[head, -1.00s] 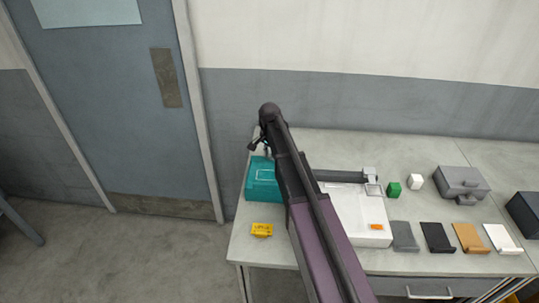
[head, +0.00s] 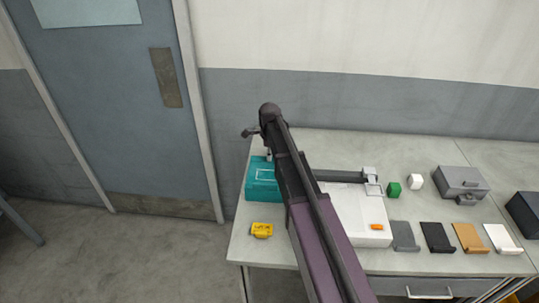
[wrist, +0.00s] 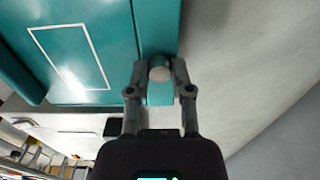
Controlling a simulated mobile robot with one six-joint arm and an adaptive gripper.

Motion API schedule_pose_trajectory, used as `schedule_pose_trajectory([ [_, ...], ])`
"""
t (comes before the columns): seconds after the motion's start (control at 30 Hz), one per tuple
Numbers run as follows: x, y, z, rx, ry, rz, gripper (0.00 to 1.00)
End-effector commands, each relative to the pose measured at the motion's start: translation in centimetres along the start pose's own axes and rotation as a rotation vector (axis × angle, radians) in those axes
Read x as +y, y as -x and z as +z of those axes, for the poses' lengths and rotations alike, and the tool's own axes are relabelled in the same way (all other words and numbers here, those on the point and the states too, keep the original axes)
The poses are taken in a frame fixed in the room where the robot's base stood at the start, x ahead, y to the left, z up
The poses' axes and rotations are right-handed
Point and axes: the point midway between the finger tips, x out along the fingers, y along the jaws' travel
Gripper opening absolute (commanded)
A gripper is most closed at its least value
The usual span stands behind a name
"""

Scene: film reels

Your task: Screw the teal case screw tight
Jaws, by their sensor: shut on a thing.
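The teal case (head: 262,189) sits at the left end of the bench, partly hidden behind my arm in the head view. In the wrist view the teal case (wrist: 90,60) fills the upper left, with a white rectangular outline on its face. The fingers are shut on this screw. How deep the screw sits is hidden.
A yellow block (head: 262,230) lies in front of the case. A white device (head: 362,215) stands right of my arm. The wall is close behind.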

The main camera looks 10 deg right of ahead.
Motion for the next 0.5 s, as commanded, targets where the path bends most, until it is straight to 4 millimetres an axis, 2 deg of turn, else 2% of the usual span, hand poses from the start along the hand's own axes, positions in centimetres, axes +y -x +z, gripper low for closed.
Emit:
schedule_pose_trajectory([
  [0.2,0.28,-0.05,-0.04,0.001,-0.166,0.006,0.0],
  [0.5,0.26,-0.05,-0.03,0.001,-0.288,0.005,0.0],
])
